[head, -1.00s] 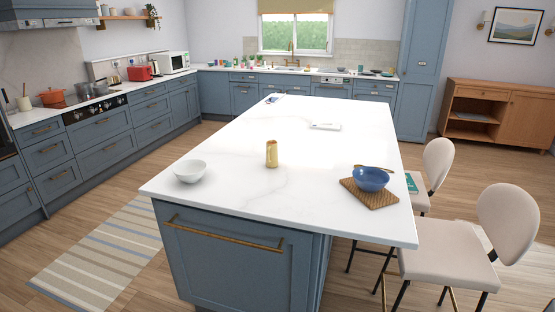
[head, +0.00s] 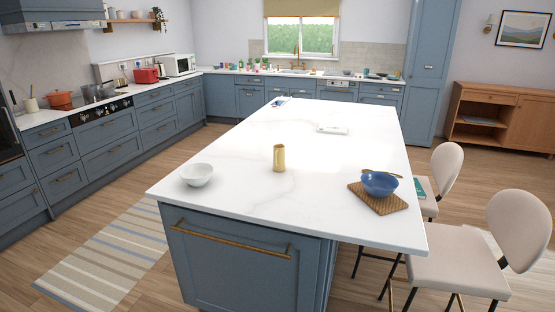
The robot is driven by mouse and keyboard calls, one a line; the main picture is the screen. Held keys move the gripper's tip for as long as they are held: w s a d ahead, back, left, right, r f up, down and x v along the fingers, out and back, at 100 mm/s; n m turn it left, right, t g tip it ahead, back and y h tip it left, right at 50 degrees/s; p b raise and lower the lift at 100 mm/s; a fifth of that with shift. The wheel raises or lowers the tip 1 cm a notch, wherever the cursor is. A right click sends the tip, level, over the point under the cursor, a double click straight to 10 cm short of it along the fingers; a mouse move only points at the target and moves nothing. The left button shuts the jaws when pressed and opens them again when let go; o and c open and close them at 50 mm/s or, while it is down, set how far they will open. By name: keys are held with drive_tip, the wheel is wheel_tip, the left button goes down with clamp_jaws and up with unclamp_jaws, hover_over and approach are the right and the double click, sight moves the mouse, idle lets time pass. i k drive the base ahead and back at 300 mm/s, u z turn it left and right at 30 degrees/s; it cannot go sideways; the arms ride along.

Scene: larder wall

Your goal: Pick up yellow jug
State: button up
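The yellow jug (head: 279,158) stands upright on the white top of the kitchen island (head: 262,211), near the middle of its front half. It is small and slim, and nothing touches it. A white bowl (head: 197,175) stands to its left and a blue bowl (head: 380,185) to its right, both apart from it. My gripper is not in the head view.
The blue bowl sits on a wooden board (head: 391,204) with a wooden spoon (head: 384,172) across it. A white object (head: 332,130) lies farther back. Chairs (head: 463,271) stand along the right side. A striped rug (head: 108,255) covers floor at left.

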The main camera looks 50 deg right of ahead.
sight(279, 156)
drive_tip(key=z, duration=0.25)
drive_tip(key=i, duration=1.6)
drive_tip(key=u, duration=0.25)
